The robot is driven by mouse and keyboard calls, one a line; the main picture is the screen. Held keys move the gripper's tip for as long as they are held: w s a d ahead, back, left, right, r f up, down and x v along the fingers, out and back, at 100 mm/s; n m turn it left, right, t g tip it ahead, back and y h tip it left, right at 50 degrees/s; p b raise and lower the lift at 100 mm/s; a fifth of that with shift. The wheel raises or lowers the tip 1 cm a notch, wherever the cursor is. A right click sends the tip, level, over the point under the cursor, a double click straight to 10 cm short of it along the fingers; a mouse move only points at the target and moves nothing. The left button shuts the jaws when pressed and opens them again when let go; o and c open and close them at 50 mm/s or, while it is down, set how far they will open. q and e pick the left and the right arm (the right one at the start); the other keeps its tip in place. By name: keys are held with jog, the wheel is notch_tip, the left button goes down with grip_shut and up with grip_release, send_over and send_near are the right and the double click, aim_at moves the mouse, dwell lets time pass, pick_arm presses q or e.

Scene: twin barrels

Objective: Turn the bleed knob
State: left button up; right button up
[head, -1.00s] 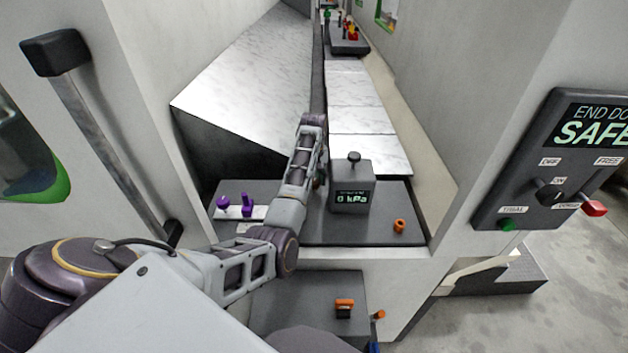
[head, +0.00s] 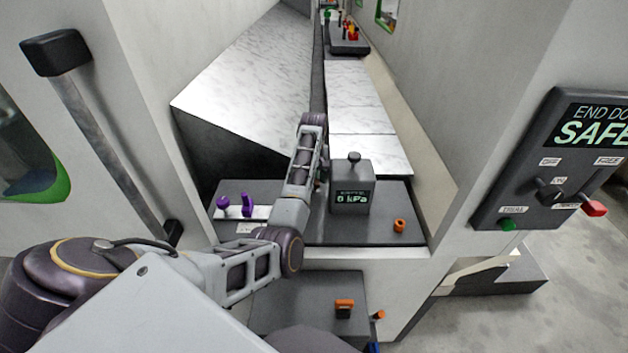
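A dark grey gauge box (head: 352,188) stands on the grey shelf inside the opening, its display reading 0 kPa. A dark knob (head: 354,157) sits on a short stem on its top. No label tells me which control is the bleed knob. My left arm reaches over the shelf and bends at the wrist just left of the box. My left gripper (head: 321,178) is mostly hidden behind my own forearm, close to the box's left side. I cannot see its fingers clearly or whether they touch anything. My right gripper is out of view.
Two purple handles (head: 235,205) stand on a white plate at the shelf's left. An orange ring (head: 399,226) lies at its right. A lower ledge holds an orange-topped part (head: 344,308). Walls flank the opening. A control panel (head: 545,160) reading SAFE is at right.

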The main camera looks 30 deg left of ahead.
pick_arm(q)
jog(key=shift+o, duration=1.3)
jog(key=shift+w+r, duration=0.1)
jog(key=shift+r, duration=5.85)
